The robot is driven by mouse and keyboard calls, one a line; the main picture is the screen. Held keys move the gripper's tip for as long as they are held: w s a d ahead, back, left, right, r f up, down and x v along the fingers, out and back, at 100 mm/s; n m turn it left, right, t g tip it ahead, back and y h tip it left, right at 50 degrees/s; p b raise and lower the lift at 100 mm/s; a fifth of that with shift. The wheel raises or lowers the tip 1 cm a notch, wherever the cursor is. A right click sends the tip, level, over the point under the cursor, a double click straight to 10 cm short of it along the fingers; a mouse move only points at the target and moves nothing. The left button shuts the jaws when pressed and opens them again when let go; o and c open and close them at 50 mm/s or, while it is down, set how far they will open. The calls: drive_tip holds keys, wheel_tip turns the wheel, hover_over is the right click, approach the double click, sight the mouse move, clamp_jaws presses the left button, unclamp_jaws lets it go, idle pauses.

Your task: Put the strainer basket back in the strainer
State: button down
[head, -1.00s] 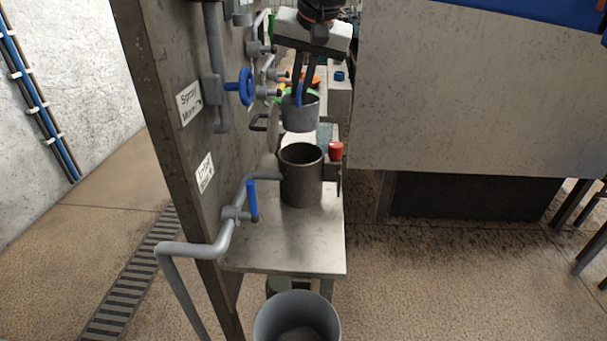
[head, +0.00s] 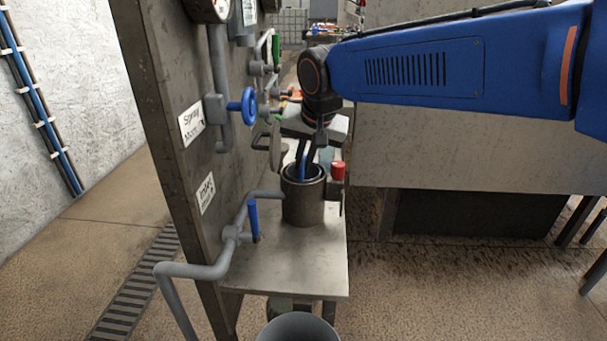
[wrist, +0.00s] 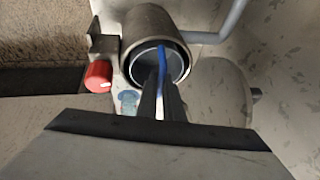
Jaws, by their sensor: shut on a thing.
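The strainer (head: 303,207) is a dark upright cylinder on the metal shelf, fed by a grey pipe. The grey strainer basket (wrist: 148,63) sits down inside its mouth, with only its upper part showing. The basket's blue handle (head: 303,160) rises above the rim. My gripper (head: 308,158) points down over the strainer, its dark fingers shut on the blue handle. In the wrist view, the fingers (wrist: 161,85) reach into the strainer's mouth (wrist: 135,25). How deep the basket rests is hidden.
A red knob (head: 338,170) stands right beside the strainer. A lever valve with a blue handle (head: 253,219) and a blue handwheel (head: 248,106) are at the left panel. A grey bucket (head: 298,328) stands below the shelf (head: 290,265). The shelf's front is clear.

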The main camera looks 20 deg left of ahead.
drive_tip(key=shift+f, duration=1.9)
drive_tip(key=shift+f, duration=0.1)
drive_tip(key=c, duration=1.9)
unclamp_jaws()
drive_tip(key=v, duration=1.2)
drive_tip(key=shift+s+d, duration=0.1)
drive_tip(key=shift+d, duration=0.05)
